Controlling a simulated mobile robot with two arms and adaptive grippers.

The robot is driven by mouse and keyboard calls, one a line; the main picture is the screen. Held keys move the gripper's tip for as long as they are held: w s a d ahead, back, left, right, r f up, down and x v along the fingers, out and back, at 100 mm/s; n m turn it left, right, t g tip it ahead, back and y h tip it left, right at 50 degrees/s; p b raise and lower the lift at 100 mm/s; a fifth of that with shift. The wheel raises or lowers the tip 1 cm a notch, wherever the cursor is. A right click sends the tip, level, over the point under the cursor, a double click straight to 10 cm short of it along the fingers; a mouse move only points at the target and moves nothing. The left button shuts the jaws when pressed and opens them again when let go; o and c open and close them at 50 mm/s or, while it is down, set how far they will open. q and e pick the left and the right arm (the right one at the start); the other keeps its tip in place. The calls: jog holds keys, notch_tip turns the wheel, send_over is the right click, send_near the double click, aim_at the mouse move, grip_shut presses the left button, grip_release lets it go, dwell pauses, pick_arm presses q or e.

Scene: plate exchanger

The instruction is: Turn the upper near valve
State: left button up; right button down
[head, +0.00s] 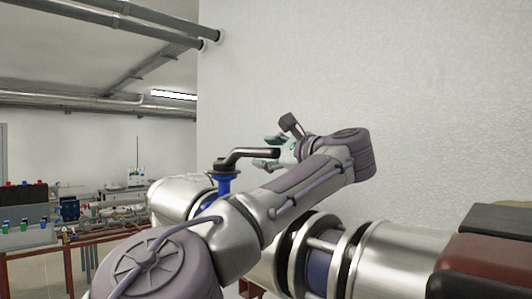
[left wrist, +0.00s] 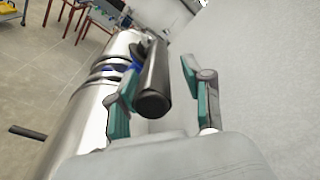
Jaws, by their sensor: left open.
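The valve has a dark lever handle (head: 250,154) on a blue body (head: 223,184), on top of a shiny metal pipe (head: 180,194). The lever points right, toward my left gripper (head: 275,149). In the left wrist view the lever (left wrist: 154,85) shows end-on as a dark rod. My left gripper (left wrist: 165,88) is open, with one teal-padded finger to each side of the rod. The rod appears closer to the left finger; whether they touch I cannot tell. My left forearm hides part of the pipe. My right gripper is not in view.
A white wall (head: 420,120) stands close behind the gripper. A large metal pipe (head: 400,262) with flanges lies at the lower right. A red-framed bench (head: 40,246) with equipment stands at the left. Grey pipes (head: 130,20) run overhead.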

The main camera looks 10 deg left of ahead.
pick_arm(q)
jog(key=v, duration=1.1)
jog(key=shift+w+d, duration=0.15)
jog(key=shift+w, duration=0.05)
